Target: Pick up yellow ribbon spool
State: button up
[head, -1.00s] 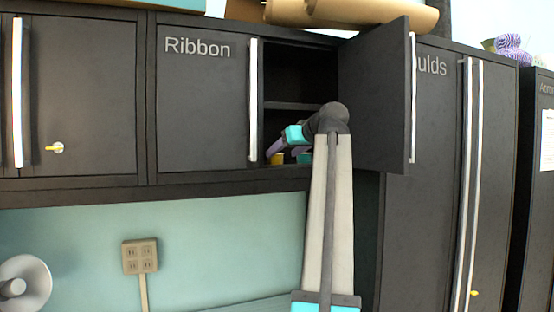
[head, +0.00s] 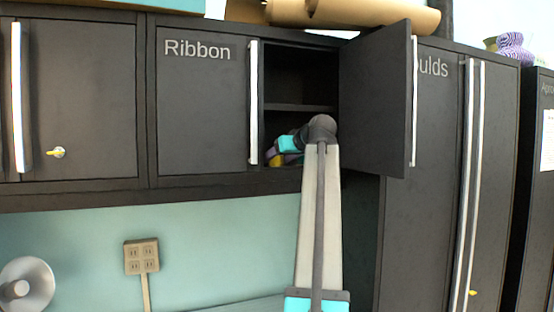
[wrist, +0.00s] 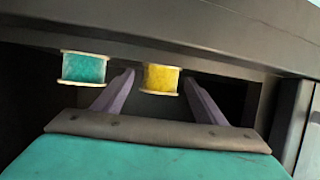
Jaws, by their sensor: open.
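The yellow ribbon spool (wrist: 161,79) has pale end rims and shows in the wrist view between the tips of my gripper's two purple fingers (wrist: 159,85). Gaps show on both sides of it, so the fingers are open and not closed on it. In the head view, my gripper (head: 271,153) reaches into the open bay of the Ribbon cabinet, and a bit of yellow (head: 289,159) shows low beside it. The rest there is hidden by my wrist.
A teal spool (wrist: 84,68) sits just left of my left finger in the wrist view. The open cabinet door (head: 375,95) stands right of my arm. The closed door (head: 202,105) borders the bay on the left. A shelf (head: 300,107) crosses above my gripper.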

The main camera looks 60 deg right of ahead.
dwell(0.5)
jog(key=c, duration=1)
jog(key=shift+r, duration=0.1)
jog(key=shift+r+b, duration=0.9)
jog(key=shift+r, duration=0.75)
jog(key=shift+s+a+f+p, duration=0.1)
jog(key=shift+s+a+p, duration=0.25)
jog(key=shift+s+a, duration=1.7)
jog(key=shift+s+a+r+p, duration=0.1)
jog(key=shift+s+a+p, duration=0.4)
jog(key=shift+s, duration=2.8)
jog(key=shift+s+a+f+p, duration=0.1)
jog(key=shift+s+a+p, duration=0.1)
jog(key=shift+s+a, duration=1.9)
jog(key=shift+s+d, duration=0.55)
jog(key=shift+d, duration=0.05)
